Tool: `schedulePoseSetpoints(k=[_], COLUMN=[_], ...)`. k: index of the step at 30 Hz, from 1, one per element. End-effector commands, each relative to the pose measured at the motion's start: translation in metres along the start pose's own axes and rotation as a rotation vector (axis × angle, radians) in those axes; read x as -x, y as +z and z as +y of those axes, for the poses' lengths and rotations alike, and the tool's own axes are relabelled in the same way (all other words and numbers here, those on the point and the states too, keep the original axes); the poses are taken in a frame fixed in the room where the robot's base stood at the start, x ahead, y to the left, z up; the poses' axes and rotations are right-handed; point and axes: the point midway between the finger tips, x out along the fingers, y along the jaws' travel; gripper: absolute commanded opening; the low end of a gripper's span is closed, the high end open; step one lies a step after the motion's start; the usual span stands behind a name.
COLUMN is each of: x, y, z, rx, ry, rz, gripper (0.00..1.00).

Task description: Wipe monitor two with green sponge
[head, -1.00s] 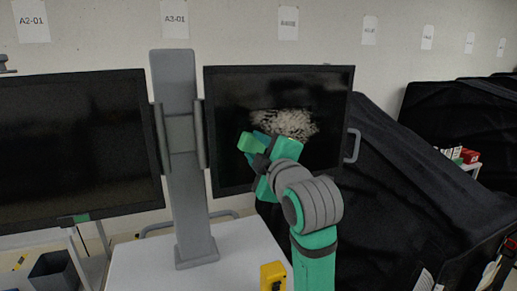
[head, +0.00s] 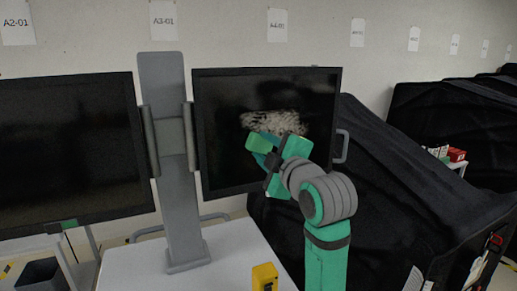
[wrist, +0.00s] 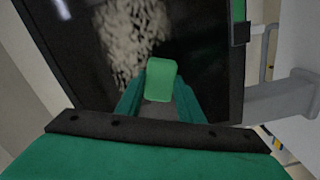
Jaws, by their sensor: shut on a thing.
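Two dark monitors hang on a grey stand (head: 172,165), one on each side. The right monitor (head: 225,100) has a patch of whitish smudges (head: 272,123) near its middle; the patch also shows in the wrist view (wrist: 128,35). The left monitor (head: 65,145) shows no such patch. My gripper (head: 268,152) is shut on the green sponge (head: 258,143), in front of the right monitor just below the left part of the smudge. In the wrist view the sponge (wrist: 161,80) sits between the fingertips, beside the smudge. I cannot tell whether it touches the screen.
A white table (head: 225,262) stands below the stand, with a yellow object (head: 265,277) at its front edge. Black-covered carts (head: 400,210) fill the right side. A handle (head: 342,147) sticks out by the right monitor's edge. A dark bin (head: 42,275) is at lower left.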

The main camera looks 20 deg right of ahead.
Motion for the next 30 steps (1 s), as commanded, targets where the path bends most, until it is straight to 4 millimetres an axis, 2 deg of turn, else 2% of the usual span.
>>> schedulePoseSetpoints(k=[6, 19, 21, 25, 30], x=[-0.002, -0.004, -0.004, -0.006, -0.009], y=[0.015, 0.034, 0.041, 0.049, 0.048], z=[0.007, 0.014, 0.017, 0.020, 0.020], rx=[-0.002, -0.002, -0.003, -0.003, -0.002], ry=[0.001, 0.001, 0.002, 0.002, -0.002], rz=[0.000, -0.001, -0.005, -0.004, 0.007], gripper=[0.12, 0.12, 0.04, 0.04, 0.04])
